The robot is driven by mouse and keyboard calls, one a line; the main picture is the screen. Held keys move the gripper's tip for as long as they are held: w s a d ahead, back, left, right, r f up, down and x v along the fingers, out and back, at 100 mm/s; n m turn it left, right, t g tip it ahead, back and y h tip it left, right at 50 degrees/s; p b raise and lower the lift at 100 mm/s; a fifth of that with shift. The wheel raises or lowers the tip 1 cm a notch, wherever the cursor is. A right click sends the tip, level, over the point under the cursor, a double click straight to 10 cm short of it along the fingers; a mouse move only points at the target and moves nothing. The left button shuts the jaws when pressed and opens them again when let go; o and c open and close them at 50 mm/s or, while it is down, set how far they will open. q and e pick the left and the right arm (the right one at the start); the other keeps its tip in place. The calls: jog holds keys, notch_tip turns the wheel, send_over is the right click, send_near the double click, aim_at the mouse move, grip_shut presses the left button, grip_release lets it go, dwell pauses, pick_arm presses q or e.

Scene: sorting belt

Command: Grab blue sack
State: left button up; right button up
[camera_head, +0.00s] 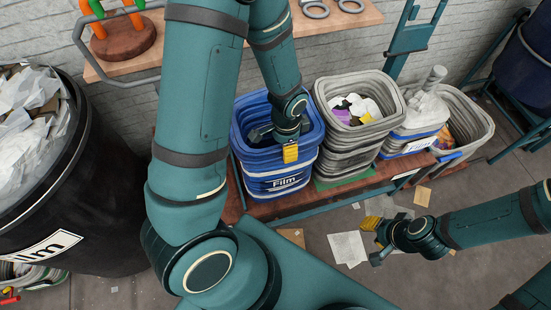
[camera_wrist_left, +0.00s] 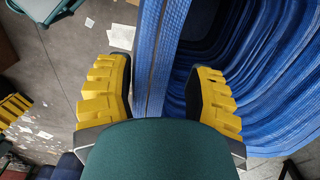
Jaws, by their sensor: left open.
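The blue sack (camera_head: 262,170) is an open, ribbed blue container with a "Film" label on its front. It stands upright in the middle of the head view. My left gripper (camera_head: 274,143) is over its front rim with jaws apart. In the left wrist view, the sack's wall (camera_wrist_left: 152,50) runs between the two yellow fingers of the left gripper (camera_wrist_left: 165,88). One finger is outside the wall and the other is inside the opening. My right gripper (camera_head: 374,240) is at the right, above the floor, away from the sack; its fingers look apart and empty.
A grey sack (camera_head: 345,140) with scraps stands right of the blue one, with more sacks (camera_head: 465,120) beyond. They stand along a low reddish platform (camera_head: 330,205). A large black bin (camera_head: 100,190) full of paper is at left. Paper sheets (camera_head: 347,248) lie on the floor.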

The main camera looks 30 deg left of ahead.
pick_arm(q)
grip_shut()
dwell(0.4)
